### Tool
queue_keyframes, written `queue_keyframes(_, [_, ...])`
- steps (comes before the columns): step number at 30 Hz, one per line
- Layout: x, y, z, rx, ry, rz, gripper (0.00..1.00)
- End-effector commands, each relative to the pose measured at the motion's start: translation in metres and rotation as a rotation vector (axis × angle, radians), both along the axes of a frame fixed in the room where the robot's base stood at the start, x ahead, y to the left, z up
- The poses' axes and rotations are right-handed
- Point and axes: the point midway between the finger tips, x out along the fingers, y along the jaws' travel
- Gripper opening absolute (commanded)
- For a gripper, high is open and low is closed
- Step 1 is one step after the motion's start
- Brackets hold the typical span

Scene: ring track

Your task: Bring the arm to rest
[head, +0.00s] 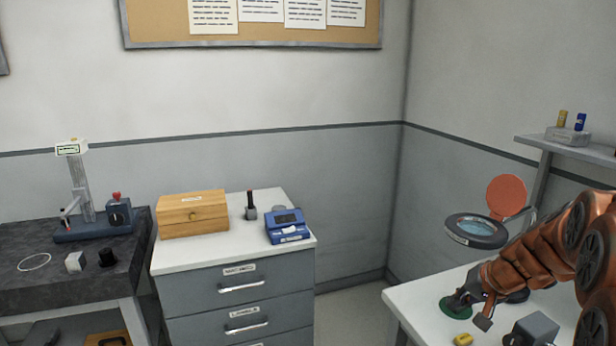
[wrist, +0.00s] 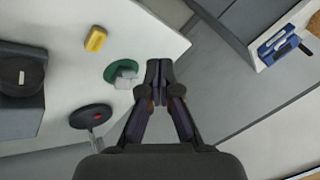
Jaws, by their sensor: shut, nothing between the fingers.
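My arm is copper coloured and reaches in from the right in the head view. My gripper (head: 474,308) is low over the left part of the white table (head: 408,299), near a round green pad (head: 447,305). In the wrist view my gripper (wrist: 159,72) is shut and empty, its dark fingers together. The green pad (wrist: 112,72) with a small pale block (wrist: 125,78) lies to the left of the fingertips there. The fingertips are close to the table's edge in that view.
A yellow block (head: 462,339) and a grey box (head: 534,328) stand on the white table. A magnifier lamp (head: 476,231) rises behind my gripper. A drawer cabinet (head: 240,284) holds a wooden box (head: 193,213) and a blue device (head: 287,227). Floor shows between cabinet and table.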

Motion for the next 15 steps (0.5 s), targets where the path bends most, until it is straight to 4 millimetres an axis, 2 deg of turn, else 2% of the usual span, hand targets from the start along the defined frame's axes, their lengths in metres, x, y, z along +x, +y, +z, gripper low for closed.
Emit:
queue_keyframes(1, [-0.012, 0.025, 0.007, -0.003, 0.026, 0.044, 0.0])
queue_keyframes(6, [-0.063, 0.09, 0.015, -0.018, 0.132, 0.167, 0.0])
queue_keyframes(12, [-0.134, 0.144, 0.02, -0.062, 0.261, 0.296, 0.0])
queue_keyframes(15, [-0.173, 0.162, 0.021, -0.095, 0.322, 0.352, 0.0])
